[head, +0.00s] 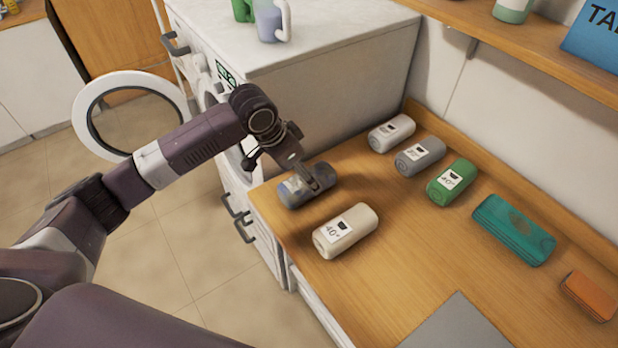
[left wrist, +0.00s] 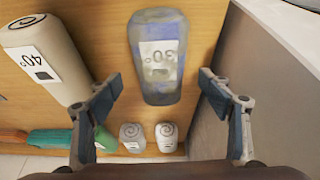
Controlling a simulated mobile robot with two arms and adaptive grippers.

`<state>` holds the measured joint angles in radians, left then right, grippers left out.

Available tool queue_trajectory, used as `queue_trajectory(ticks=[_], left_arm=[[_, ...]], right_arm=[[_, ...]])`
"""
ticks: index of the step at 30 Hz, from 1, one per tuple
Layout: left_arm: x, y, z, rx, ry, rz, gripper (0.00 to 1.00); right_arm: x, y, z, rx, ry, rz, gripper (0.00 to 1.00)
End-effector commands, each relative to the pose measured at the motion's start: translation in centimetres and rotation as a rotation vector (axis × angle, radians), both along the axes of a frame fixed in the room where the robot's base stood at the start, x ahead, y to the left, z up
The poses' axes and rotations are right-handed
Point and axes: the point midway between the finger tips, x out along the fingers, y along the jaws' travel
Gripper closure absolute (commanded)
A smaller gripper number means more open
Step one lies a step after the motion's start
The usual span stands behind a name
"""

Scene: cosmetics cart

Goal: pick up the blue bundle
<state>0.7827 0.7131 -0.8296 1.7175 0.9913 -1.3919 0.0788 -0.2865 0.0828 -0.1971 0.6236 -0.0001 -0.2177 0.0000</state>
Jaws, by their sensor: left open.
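The blue bundle (head: 292,196) is a rolled, grey-blue cloth with a white label. It lies on the wooden counter by the side of the white washing machine. In the left wrist view the blue bundle (left wrist: 158,30) shows a "30°" label and lies in front of the spread fingers. My left gripper (head: 314,184) is above the bundle and hides part of it in the head view. In the left wrist view the left gripper (left wrist: 160,84) is open and empty, one finger on each side of the bundle's near end. My right gripper is in neither view.
A cream "40°" bundle (head: 346,231) lies close beside the blue one. White (head: 391,133), grey (head: 420,156) and green (head: 453,183) bundles line the back, with a teal pack (head: 514,230) and an orange one (head: 590,295). The washing machine (head: 320,80) stands close on the other side.

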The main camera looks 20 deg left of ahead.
Motion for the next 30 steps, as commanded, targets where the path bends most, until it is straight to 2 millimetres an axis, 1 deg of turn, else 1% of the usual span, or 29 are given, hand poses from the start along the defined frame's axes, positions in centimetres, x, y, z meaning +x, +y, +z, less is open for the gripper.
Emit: queue_trajectory(ticks=[1,3,6,7,10,12,16,18,20,23,30], left_arm=[[0.1,-0.1,-0.4,0.001,0.004,0.001,0.28],[0.3,-0.2,-1.2,0.001,0.003,0.001,0.28],[0.7,-0.5,-2.6,0.001,0.004,0.001,0.28],[0.8,-0.5,-3.0,0.001,0.004,0.001,0.28],[1.2,-0.8,-4.3,0.000,0.002,0.000,0.28],[1.4,-1.0,-4.8,0.000,0.000,-0.001,0.28],[1.5,-0.9,-5.1,0.002,-0.002,-0.001,0.28],[1.5,-0.9,-5.1,0.002,-0.002,-0.001,0.28],[1.5,-0.9,-5.1,0.002,-0.002,-0.001,0.28],[1.5,-0.9,-5.1,0.002,-0.002,-0.001,0.39],[1.5,-0.9,-5.1,0.002,-0.001,0.000,0.65]], right_arm=[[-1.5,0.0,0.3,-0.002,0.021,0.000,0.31],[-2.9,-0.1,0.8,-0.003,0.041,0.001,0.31],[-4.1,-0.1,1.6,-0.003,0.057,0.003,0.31],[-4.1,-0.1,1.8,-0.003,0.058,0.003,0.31],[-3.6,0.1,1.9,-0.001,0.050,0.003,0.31],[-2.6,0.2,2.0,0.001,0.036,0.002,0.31],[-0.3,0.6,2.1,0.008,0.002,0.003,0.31],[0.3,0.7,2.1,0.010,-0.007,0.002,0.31],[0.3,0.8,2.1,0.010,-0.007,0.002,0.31],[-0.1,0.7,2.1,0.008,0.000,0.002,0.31],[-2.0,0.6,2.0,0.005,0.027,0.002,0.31]])
